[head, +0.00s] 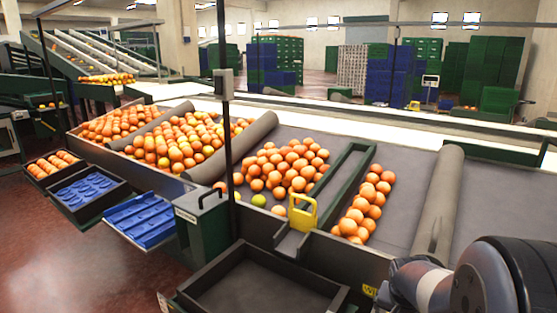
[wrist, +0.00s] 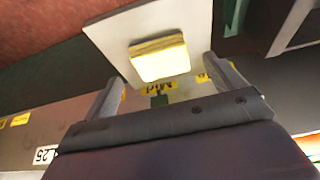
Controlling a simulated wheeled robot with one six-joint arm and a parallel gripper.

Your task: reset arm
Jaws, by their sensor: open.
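My gripper (wrist: 163,78) shows in the wrist view with its two grey fingers spread apart and nothing held between them. Beyond the fingertips is a yellow block-like piece (wrist: 160,62) on a pale flat plate (wrist: 112,36). I cannot tell how far it is from the fingers. In the head view my arm is at the lower right, over the front edge of the sorting table, and my fingers cannot be made out there.
Oranges (head: 285,167) lie in sloped lanes parted by grey rollers (head: 232,147). A yellow handle (head: 303,212) stands at the front edge above an empty dark tray (head: 262,285). Blue trays (head: 143,218) sit at the left. The lane at right (head: 415,170) has bare space.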

